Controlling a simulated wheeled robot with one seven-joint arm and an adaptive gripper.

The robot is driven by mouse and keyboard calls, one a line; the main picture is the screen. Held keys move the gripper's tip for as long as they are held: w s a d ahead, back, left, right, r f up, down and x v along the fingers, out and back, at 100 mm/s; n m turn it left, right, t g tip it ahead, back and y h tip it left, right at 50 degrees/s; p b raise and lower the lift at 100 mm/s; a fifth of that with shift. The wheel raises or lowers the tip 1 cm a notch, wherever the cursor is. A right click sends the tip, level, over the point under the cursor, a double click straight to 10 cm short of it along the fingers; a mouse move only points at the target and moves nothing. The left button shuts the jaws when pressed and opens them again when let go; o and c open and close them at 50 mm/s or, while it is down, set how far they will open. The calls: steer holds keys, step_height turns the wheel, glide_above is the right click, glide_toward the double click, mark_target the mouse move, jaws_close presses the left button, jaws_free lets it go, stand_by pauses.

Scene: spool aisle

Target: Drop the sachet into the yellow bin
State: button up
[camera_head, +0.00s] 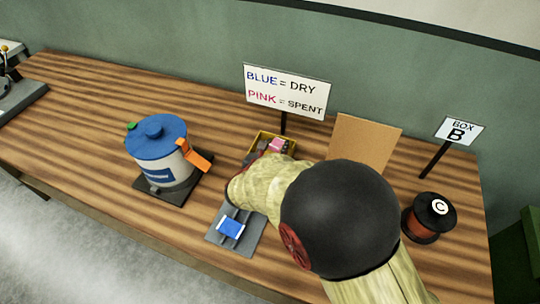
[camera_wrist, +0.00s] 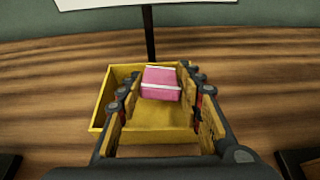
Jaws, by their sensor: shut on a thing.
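A pink sachet with a white band (camera_wrist: 160,83) sits between the fingertips of my gripper (camera_wrist: 158,88), which is shut on it. In the wrist view the sachet shows over the yellow bin (camera_wrist: 96,118), towards its back wall; its exact height above the floor of the bin is unclear. In the head view the pink sachet (camera_head: 278,145) shows at the yellow bin (camera_head: 256,141), and my arm hides much of the bin and gripper. A blue and white sachet (camera_head: 230,228) lies on a grey tray (camera_head: 249,241) in front.
A sign reading blue = dry, pink = spent (camera_head: 287,92) stands behind the bin. A white canister with a blue lid (camera_head: 157,150) stands left. A brown board (camera_head: 365,140), a box B sign (camera_head: 459,131) and a spool marked C (camera_head: 424,222) are right.

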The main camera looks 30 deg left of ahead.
steer(key=o, duration=1)
steer(key=shift+o, duration=0.7)
steer(key=v, duration=1.2)
